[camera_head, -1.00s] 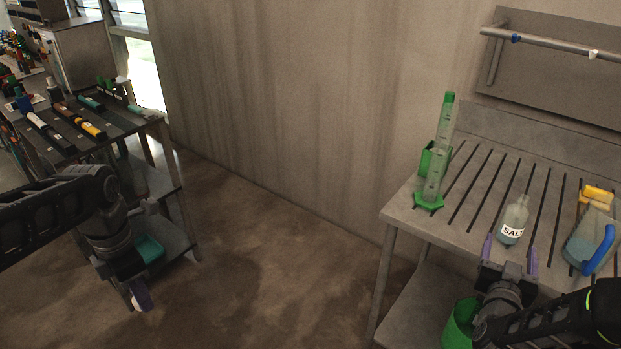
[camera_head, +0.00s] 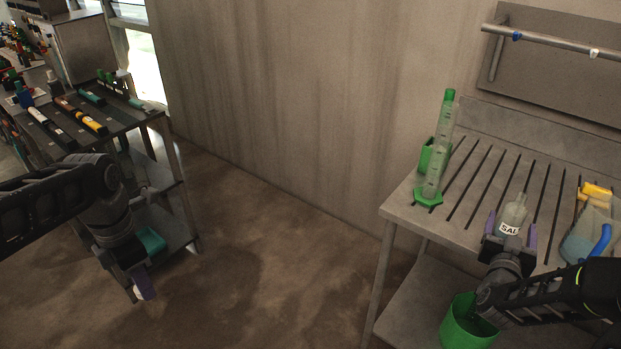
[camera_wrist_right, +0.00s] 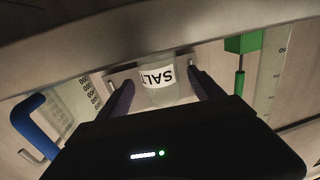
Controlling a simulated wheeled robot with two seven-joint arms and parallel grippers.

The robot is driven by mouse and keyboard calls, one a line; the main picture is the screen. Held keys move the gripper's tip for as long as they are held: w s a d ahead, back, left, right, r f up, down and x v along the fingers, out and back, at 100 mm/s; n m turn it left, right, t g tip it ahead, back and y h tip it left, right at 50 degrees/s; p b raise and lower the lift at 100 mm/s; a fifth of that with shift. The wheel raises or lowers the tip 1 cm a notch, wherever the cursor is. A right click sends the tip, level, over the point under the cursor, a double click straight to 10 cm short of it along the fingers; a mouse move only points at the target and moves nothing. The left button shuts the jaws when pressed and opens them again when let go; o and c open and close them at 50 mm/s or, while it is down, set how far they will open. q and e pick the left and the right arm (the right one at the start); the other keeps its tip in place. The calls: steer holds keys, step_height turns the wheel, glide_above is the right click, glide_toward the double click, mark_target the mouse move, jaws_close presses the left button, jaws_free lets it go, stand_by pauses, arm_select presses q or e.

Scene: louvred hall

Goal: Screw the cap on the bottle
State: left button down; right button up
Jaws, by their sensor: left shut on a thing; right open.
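The clear bottle (camera_head: 515,214) with a white "SALT" label stands upright on the slatted bench at the right. My right gripper (camera_head: 510,235) is open, with its purple fingers either side of the bottle's lower part. In the right wrist view the bottle (camera_wrist_right: 158,82) shows between the two spread fingers (camera_wrist_right: 160,98). The bottle's neck shows no cap in the head view. My left gripper (camera_head: 143,290) is shut over the floor at the left. A small whitish thing (camera_head: 137,294) shows at its fingertips; I cannot tell surely that it is the cap.
On the slatted bench (camera_head: 405,212), a green-based measuring cylinder (camera_head: 436,160) stands left of the bottle, and a blue-handled jug (camera_head: 590,238) stands right. A green bin (camera_head: 466,325) is below. A cart (camera_head: 150,112) with pens stands left. Open floor lies between.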

mark_target(513, 213)
steer(key=shift+w, duration=0.1)
arm_select(q)
steer(key=shift+r, duration=0.25)
arm_select(e)
steer(key=shift+w+d, duration=0.15)
steer(key=shift+w, duration=0.05)
arm_select(q)
steer(key=shift+r+p, duration=0.8)
steer(key=shift+p, duration=0.2)
arm_select(e)
steer(key=x, duration=0.4)
steer(key=shift+w+d, duration=0.1)
steer(key=shift+w, duration=0.15)
steer(key=c, duration=1.5)
steer(key=shift+o, duration=0.2)
